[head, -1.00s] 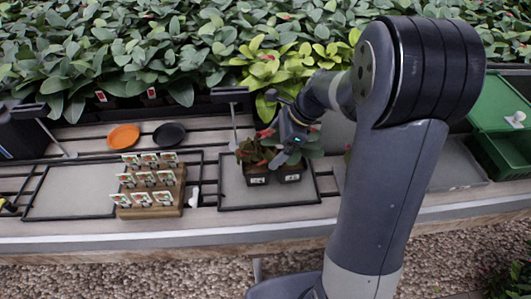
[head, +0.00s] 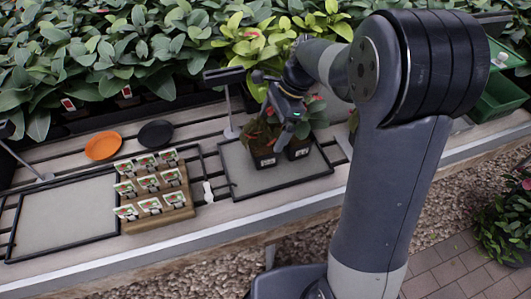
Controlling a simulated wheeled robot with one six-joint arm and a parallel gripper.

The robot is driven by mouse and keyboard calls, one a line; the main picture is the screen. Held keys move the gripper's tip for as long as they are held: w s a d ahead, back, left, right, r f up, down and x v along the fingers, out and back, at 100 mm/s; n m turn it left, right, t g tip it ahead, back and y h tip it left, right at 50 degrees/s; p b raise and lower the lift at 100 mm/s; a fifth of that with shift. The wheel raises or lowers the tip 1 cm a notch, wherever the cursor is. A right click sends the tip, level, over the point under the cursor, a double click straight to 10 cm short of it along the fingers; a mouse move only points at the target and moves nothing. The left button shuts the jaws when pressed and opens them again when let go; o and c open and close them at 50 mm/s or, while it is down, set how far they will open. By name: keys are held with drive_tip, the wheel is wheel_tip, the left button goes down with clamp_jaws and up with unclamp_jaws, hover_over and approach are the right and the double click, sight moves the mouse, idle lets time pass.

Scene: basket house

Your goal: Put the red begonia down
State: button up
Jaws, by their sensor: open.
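In the head view, two potted plants with dark green leaves and small red flowers stand side by side in black pots on a grey tray (head: 237,172) with a black rim. The left one is a red begonia (head: 262,150); the right plant (head: 298,148) is close beside it. My gripper (head: 272,122) is over and among the leaves of the left plant, with its jaws open. Its fingertips are partly hidden by leaves. Both pots look upright and rest on the tray.
A wooden block with several label cards (head: 158,211) stands left of the tray. An empty grey tray (head: 65,213) lies further left. An orange saucer (head: 103,145) and a black saucer (head: 155,133) lie behind. Dense foliage fills the back; green crates (head: 497,97) stand at right.

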sight(262, 147)
drive_tip(key=x, duration=0.4)
drive_tip(key=b+x, duration=0.1)
drive_tip(key=x, duration=0.4)
drive_tip(key=shift+w+d, duration=0.1)
drive_tip(key=shift+w, duration=0.1)
drive_tip(key=shift+c, duration=0.2)
drive_tip(key=c, duration=1.2)
wheel_tip(262, 147, up, 10)
drive_tip(key=shift+f+p, duration=0.15)
drive_tip(key=shift+p, duration=0.55)
drive_tip(key=shift+c, duration=0.3)
drive_tip(key=shift+s, duration=0.1)
